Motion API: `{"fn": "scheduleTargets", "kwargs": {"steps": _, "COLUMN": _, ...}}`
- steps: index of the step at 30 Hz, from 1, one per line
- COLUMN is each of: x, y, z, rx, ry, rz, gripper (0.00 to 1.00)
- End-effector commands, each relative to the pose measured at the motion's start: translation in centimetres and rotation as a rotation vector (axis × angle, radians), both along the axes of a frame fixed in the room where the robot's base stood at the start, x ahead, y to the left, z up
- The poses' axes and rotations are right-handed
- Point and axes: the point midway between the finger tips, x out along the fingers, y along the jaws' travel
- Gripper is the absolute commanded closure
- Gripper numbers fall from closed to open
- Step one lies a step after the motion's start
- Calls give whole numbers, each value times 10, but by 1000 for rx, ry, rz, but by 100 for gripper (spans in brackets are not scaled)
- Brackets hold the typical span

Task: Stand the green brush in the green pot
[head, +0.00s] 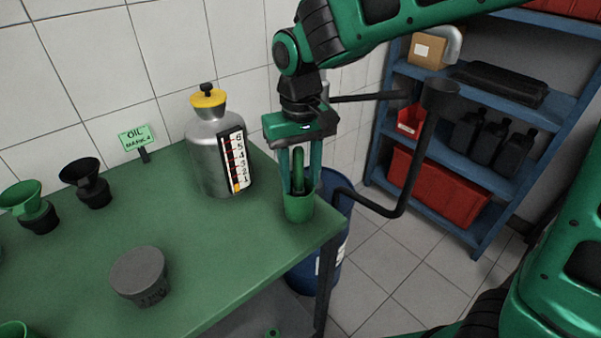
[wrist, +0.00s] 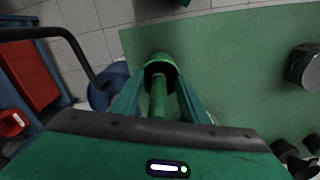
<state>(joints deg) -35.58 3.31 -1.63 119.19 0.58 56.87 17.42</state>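The green pot (head: 299,208) stands on the green table near its right corner. The green brush (head: 298,172) stands upright in the pot, its upper part showing above the rim. Its lower end is hidden inside. My gripper (head: 301,188) points down over the pot, one finger on each side of the brush. Gaps show between the fingers and the brush, so the gripper looks open. In the wrist view the brush (wrist: 159,98) runs into the dark mouth of the pot (wrist: 160,66), between the two spread fingers.
A silver oil can (head: 207,150) with a yellow cap stands left of my gripper. A grey lidded tin (head: 140,276) and funnels (head: 88,183) are farther left. A blue drum (head: 322,270) and a dark bent pipe (head: 400,195) are off the table's right edge. Blue shelves (head: 470,238) stand behind.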

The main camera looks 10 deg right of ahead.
Motion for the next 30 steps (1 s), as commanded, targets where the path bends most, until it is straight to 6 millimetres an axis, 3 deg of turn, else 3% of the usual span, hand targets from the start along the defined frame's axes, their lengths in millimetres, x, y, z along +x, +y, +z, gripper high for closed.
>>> {"fn": "scheduleTargets", "kwargs": {"steps": 8, "x": 1, "y": 0, "z": 6, "rx": 2, "ry": -2, "rz": 0, "gripper": 60}}
{"fn": "scheduleTargets", "kwargs": {"steps": 21, "x": 3, "y": 0, "z": 80, "rx": 2, "ry": -3, "rz": -1, "gripper": 60}}
{"fn": "scheduleTargets", "kwargs": {"steps": 30, "x": 3, "y": 0, "z": 106, "rx": 1, "ry": 0, "rz": 0, "gripper": 60}}
